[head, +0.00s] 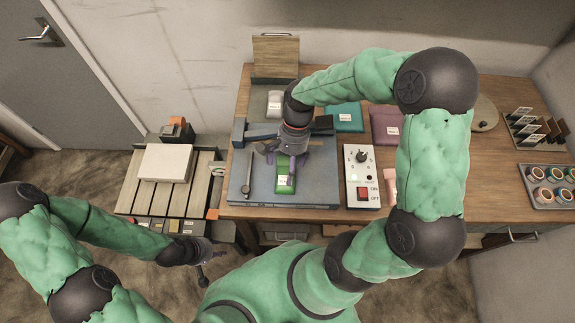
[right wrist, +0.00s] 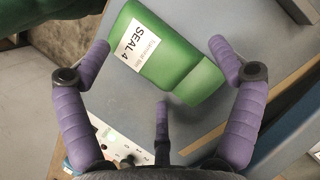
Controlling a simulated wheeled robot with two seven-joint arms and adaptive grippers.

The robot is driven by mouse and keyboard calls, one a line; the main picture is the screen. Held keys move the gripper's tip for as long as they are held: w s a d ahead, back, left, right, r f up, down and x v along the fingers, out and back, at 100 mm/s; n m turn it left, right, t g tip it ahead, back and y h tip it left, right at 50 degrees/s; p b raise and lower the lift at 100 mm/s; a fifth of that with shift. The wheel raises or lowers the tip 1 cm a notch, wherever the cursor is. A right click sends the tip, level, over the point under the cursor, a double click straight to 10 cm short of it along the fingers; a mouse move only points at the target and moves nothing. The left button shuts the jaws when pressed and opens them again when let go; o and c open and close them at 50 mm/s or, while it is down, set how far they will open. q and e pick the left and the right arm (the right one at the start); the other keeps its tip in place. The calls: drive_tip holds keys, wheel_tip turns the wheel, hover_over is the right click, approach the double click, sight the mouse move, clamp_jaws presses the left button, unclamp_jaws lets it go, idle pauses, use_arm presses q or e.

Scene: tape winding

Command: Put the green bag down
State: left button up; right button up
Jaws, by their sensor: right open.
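The green bag (head: 285,184) lies on the grey-blue plate (head: 322,191) of the machine on the wooden table. It carries a white label reading "SEAL 4", which shows in the right wrist view, where the bag (right wrist: 190,72) fills the upper middle. My right gripper (head: 281,163) is above the bag. In the right wrist view its purple fingers (right wrist: 160,50) are spread on either side of the bag, with visible gaps. My left gripper (head: 203,263) hangs low at the left, away from the table, and its fingers are too small to read.
A control box (head: 362,176) with a knob and red switch stands right of the plate. Teal (head: 346,117) and purple (head: 384,125) bags lie behind. A slatted bench (head: 198,185) with a white box (head: 165,163) stands left. The table's right middle is clear.

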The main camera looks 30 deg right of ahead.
use_arm(q)
wheel_tip(320, 180, up, 3)
drive_tip(key=p, duration=0.3)
use_arm(e)
drive_tip(key=v, duration=1.2)
drive_tip(key=shift+r, duration=0.2)
